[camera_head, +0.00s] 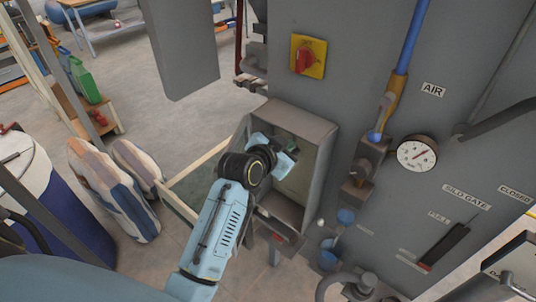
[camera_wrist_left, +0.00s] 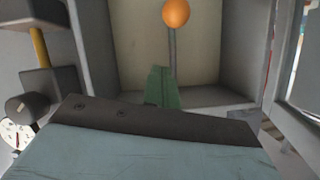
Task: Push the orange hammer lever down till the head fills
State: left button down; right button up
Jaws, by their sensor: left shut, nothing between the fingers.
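The orange hammer lever shows in the left wrist view as an orange ball (camera_wrist_left: 176,12) on a thin grey rod, inside an open grey box. In the head view the lever cannot be made out; my left arm and the box hide the inside. My left gripper (camera_head: 299,146) reaches into the box (camera_head: 305,128). Its green fingers (camera_wrist_left: 163,78) are shut and empty, in front of the rod's lower part and below the ball in the wrist picture. I cannot tell whether they touch the rod. My right gripper is not in view.
The grey machine panel bears a red and yellow switch (camera_head: 307,57), a pressure gauge (camera_head: 416,154) and a blue pipe (camera_head: 412,35). The box walls stand close around my left gripper. Striped sacks (camera_head: 112,188) stand on the floor at left, beside a blue drum (camera_head: 75,215).

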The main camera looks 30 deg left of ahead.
pick_arm(q)
jog(key=v, duration=0.9)
jog(key=shift+f+b, duration=0.4)
jog(key=shift+b, duration=0.05)
jog(key=shift+s, duration=0.15)
jog(key=s+d+f+g+b, duration=0.1)
jog(key=s+f+g+b, duration=0.2)
jog(key=f, duration=1.2)
jog(key=s+d+f+n+g+b, duration=0.1)
jog(key=s+f+g+b, duration=0.2)
jog(key=f, duration=1.2)
jog(key=s+d+f+g+b, duration=0.1)
jog(key=s+f+b, duration=0.3)
jog(key=f, duration=1.1)
jog(key=s+a+f+g+b, duration=0.2)
jog(key=s+f+b, duration=0.1)
jog(key=s+f, duration=0.9)
jog(key=s+a+f+n+g+y+b, duration=0.1)
jog(key=s+a+f+g+b, duration=0.2)
jog(key=s+f, duration=1)
jog(key=s, duration=0.6)
jog(key=shift+s+f+g+y+b, duration=0.2)
jog(key=shift+s+g+y+b, duration=0.1)
jog(key=shift+s+b, duration=0.1)
